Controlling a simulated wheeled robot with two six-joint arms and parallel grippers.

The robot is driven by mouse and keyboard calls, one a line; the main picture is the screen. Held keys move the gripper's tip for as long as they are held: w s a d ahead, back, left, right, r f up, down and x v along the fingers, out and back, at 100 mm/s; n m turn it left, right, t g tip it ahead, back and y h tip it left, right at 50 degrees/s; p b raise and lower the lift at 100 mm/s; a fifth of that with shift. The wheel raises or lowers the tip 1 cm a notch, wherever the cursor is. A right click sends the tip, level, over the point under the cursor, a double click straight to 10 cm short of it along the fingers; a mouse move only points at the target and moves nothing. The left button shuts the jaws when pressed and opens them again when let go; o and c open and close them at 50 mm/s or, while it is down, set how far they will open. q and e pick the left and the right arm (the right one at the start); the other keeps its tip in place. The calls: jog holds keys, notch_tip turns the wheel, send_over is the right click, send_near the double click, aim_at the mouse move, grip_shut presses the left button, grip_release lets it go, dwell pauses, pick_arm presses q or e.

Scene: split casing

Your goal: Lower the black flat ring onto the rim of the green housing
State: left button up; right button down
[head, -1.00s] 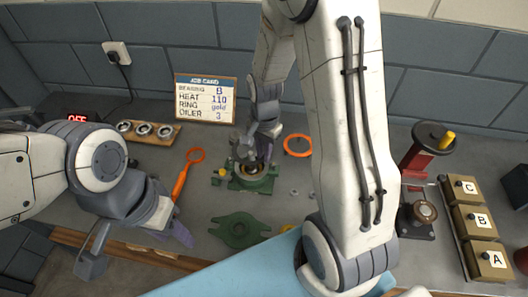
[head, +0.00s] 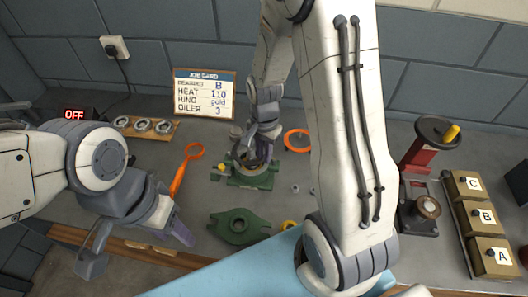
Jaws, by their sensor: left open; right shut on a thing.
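The green housing (head: 252,181) stands on the bench in the middle of the head view, its bore and rim largely covered by my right gripper (head: 250,155). The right gripper points down right over the housing and is shut on the black flat ring (head: 240,158), of which only a small dark part shows. I cannot tell whether the ring touches the rim. My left gripper (head: 136,246) is open and empty, low at the left near the bench's front edge, well away from the housing.
A green flanged cover (head: 239,227) lies in front of the housing. Orange-handled tool (head: 185,172) and orange ring (head: 297,141) lie to either side. A bearing rack (head: 145,125) and job card (head: 205,94) are behind. A red press (head: 420,155) and lettered boxes (head: 482,216) stand right.

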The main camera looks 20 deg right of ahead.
aim_at(264, 169)
jog(key=shift+f+b, duration=1.35)
jog(key=shift+f, duration=0.7)
jog(key=shift+f, duration=0.15)
jog(key=c, duration=0.8)
grip_release()
jog(key=shift+o, duration=0.2)
notch_tip(264, 169, up, 11)
jog(key=p, duration=0.9)
jog(key=shift+p, duration=0.35)
jog(key=shift+f, duration=0.15)
